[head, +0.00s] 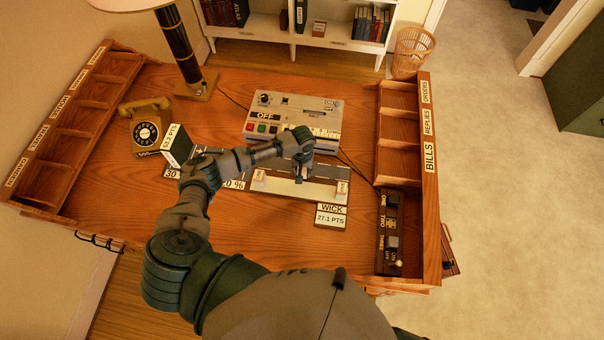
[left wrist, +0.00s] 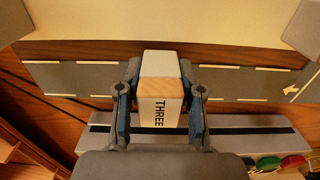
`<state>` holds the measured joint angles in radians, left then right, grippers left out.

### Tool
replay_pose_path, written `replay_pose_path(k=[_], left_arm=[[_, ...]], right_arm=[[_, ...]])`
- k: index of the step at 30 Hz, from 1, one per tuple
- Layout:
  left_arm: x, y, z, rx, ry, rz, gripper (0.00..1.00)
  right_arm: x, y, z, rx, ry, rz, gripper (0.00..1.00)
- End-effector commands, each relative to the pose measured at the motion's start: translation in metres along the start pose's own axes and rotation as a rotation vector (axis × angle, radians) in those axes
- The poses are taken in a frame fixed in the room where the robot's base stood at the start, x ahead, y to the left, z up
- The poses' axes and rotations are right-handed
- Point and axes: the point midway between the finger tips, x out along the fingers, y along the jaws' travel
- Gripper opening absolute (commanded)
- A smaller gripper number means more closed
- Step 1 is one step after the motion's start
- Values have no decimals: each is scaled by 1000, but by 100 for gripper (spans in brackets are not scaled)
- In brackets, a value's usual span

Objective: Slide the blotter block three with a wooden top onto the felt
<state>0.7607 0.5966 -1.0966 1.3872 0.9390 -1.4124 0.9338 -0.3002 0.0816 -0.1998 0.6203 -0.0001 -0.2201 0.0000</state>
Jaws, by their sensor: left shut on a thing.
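The blotter block (left wrist: 160,98) has a pale body, a light wooden band and the word THREE on its side. In the left wrist view it sits between the two fingers of my left gripper (left wrist: 160,115), which is shut on it. In the head view my left gripper (head: 302,168) is low over the desk, and it mostly hides the block. A dark grey strip with white dashes (head: 325,170) runs under the gripper; it also shows behind the block in the left wrist view (left wrist: 235,82). I cannot tell whether this strip is the felt or whether the block touches it. My right gripper is not in view.
A grey console (head: 292,103) marked OFF stands just behind the gripper. Two pale blocks (head: 259,180) (head: 342,190) flank it. A WICK card (head: 331,216) lies in front. A switch box (head: 391,215) stands at right, a telephone (head: 147,126) at left.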

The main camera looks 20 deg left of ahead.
Motion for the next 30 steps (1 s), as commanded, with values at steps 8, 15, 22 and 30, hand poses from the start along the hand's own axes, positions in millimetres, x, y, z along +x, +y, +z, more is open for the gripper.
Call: replay_pose_path(k=[8,15,22,30], left_arm=[[1,1,-13,0,1,1,0],[1,1,-23,-1,2,1,0],[0,1,-28,0,0,1,0],[0,1,-28,0,0,1,0]], right_arm=[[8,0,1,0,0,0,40],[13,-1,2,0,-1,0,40],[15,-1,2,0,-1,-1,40],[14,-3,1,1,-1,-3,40]])
